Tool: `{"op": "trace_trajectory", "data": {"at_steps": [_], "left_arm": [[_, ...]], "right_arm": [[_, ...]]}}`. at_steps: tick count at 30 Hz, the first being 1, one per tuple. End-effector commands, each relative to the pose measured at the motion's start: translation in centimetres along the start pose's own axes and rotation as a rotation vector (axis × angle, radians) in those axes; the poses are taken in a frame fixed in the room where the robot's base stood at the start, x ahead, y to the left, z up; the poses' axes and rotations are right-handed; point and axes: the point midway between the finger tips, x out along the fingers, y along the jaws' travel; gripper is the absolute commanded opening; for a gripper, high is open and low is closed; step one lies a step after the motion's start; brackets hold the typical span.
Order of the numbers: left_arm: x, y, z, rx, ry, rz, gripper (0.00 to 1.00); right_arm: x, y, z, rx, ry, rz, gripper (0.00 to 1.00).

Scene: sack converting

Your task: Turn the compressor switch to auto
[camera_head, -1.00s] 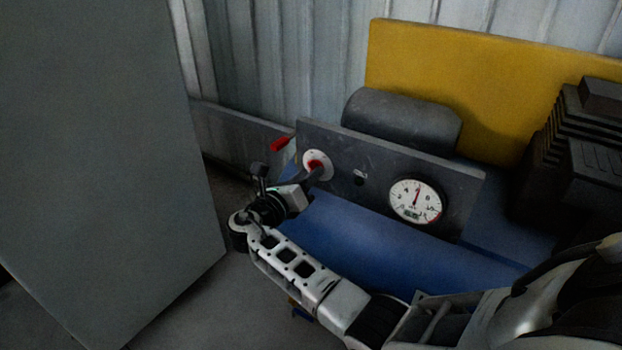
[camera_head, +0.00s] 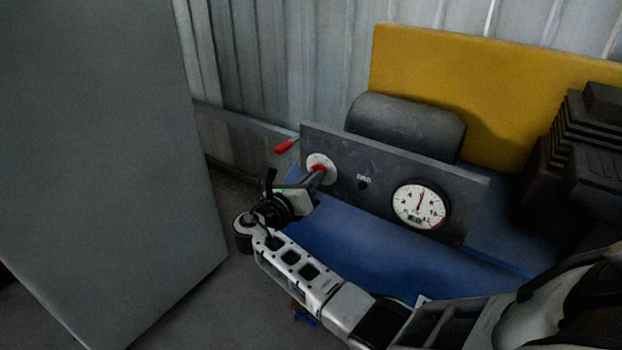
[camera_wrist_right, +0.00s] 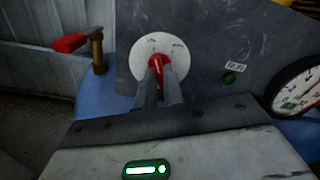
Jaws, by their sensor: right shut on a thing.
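The compressor switch is a red knob (camera_wrist_right: 156,67) on a round white dial plate (camera_head: 324,160). It sits at the left end of the dark grey control panel (camera_head: 388,180). My right gripper (camera_wrist_right: 158,84) is at the dial, its two fingers shut on the red knob from the front. In the wrist view the knob's red top shows between and above the fingertips, slightly tilted. Its lower part is hidden by the fingers. The dial's markings are too small to read. My left gripper is in neither view.
A pressure gauge (camera_head: 420,205) and a small dark button (camera_head: 362,184) are on the panel to the right. A red-handled valve (camera_wrist_right: 72,43) stands left of the panel. The blue tank (camera_head: 370,240) lies below. A large grey cabinet (camera_head: 100,150) fills the left side.

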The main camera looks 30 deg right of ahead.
Motion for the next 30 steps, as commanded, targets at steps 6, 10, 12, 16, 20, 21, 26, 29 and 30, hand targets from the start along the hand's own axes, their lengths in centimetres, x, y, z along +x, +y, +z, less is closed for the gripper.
{"op": "trace_trajectory", "data": {"at_steps": [6,10,12,16,20,21,26,29,30], "left_arm": [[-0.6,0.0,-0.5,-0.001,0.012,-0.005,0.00],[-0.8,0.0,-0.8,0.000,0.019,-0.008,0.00],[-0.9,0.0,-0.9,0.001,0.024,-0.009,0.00],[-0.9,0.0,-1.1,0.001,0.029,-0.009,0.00],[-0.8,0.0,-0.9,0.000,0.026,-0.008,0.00],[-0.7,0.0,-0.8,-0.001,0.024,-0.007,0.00],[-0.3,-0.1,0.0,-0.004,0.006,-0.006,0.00],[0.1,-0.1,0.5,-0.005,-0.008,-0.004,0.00],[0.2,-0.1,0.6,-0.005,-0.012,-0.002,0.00]], "right_arm": [[0.0,0.0,0.0,0.156,0.001,-0.001,0.00],[0.0,0.0,-0.1,0.278,0.002,-0.002,0.00],[0.0,0.1,-0.1,0.345,0.002,-0.002,0.00],[-0.1,0.1,-0.1,0.469,0.003,-0.002,0.00],[-0.1,0.1,-0.2,0.589,0.003,-0.002,0.00],[-0.1,0.1,-0.2,0.624,0.003,-0.002,0.00],[-0.1,0.2,-0.2,0.751,0.004,-0.002,0.00],[-0.1,0.2,-0.2,0.818,0.003,-0.002,0.00],[-0.1,0.2,-0.2,0.842,0.003,-0.002,0.00]]}}
